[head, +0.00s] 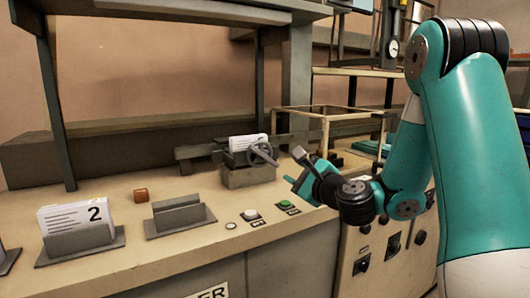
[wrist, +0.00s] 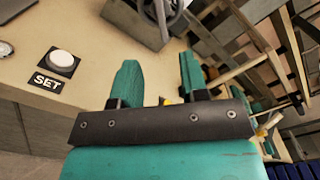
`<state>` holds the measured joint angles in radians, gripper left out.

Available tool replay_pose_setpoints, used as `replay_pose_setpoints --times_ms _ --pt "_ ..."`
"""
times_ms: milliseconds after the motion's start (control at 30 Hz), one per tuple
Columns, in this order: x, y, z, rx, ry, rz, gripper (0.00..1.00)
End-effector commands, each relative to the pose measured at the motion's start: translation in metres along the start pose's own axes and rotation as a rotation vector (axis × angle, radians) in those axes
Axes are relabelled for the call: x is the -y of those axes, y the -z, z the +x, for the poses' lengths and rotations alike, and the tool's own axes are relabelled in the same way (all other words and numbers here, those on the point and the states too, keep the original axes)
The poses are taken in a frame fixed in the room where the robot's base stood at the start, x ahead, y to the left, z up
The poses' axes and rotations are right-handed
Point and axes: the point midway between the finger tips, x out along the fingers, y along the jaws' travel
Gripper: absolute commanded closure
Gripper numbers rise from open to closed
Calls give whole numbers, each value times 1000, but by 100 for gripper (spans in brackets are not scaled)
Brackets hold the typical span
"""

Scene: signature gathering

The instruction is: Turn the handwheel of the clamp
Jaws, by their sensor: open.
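The clamp (head: 247,175) is a grey block on the beige bench, with a white printed sheet (head: 246,142) standing in its top. Its handwheel (head: 264,154) is a grey ring on the clamp's right front side. My gripper (head: 296,166) is to the right of the handwheel and apart from it. In the wrist view, my gripper (wrist: 158,80) has its two teal fingers spread with nothing between them. Part of the handwheel (wrist: 170,10) and the clamp body (wrist: 135,22) show at the top, beyond the fingertips. The top of the wheel is cut off there.
A white button (head: 250,214) labelled SET and a green button (head: 286,204) sit at the bench front. A frame (head: 325,115) stands behind my wrist.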

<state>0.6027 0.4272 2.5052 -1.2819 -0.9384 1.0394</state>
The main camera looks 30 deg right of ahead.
Motion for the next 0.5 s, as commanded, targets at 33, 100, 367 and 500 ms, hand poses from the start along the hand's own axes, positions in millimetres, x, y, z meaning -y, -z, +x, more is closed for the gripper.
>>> replay_pose_setpoints --times_ms 33,100,367,500 --pt "4 -4 6 -3 -5 4 60" --pt "3 -4 15 -4 -7 2 60" --pt "4 -7 75 1 -4 -4 60" --pt "4 -7 103 1 -4 -5 60"
